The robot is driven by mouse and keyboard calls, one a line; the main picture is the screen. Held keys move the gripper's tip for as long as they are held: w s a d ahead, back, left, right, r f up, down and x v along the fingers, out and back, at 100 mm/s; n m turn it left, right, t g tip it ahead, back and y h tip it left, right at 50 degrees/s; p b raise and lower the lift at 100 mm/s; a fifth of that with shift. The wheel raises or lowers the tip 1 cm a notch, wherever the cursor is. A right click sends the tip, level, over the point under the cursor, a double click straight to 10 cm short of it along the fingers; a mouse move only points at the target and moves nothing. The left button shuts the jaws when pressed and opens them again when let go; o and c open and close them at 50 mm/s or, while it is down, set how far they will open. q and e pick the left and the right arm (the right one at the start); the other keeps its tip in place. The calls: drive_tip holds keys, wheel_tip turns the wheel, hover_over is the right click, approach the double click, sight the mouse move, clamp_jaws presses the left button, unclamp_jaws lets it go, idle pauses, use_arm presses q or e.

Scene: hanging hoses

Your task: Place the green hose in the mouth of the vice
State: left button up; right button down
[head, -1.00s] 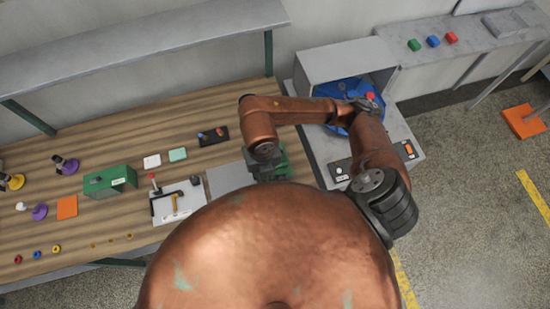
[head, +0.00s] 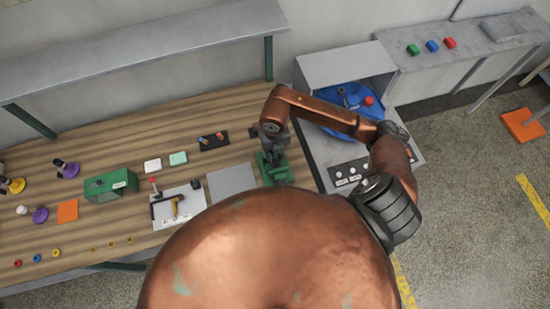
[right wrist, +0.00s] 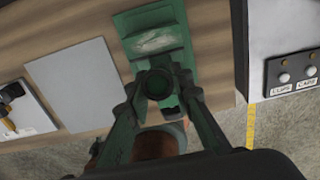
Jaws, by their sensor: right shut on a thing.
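The green vice (head: 274,168) stands at the right end of the wooden bench, and its flat top shows in the right wrist view (right wrist: 158,38). My right gripper (head: 273,145) is just above or at the vice, pointing down. The rest of the hose is hidden. My left gripper is out of view.
A grey plate (head: 232,183) lies left of the vice, with a white tray (head: 180,206) of tools beyond it. A green box (head: 110,184) is further left. A grey machine with a blue interior (head: 345,100) stands close on the right.

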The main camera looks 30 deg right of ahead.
sight(275, 159)
wheel_tip(275, 159, down, 3)
drive_tip(key=shift+s+d+f+p, duration=0.1)
drive_tip(key=shift+p, duration=0.25)
drive_tip(key=c, duration=1.7)
unclamp_jaws()
wheel_tip(275, 159, up, 12)
drive_tip(key=shift+r+b, duration=0.15)
drive_tip(key=shift+b, duration=0.45)
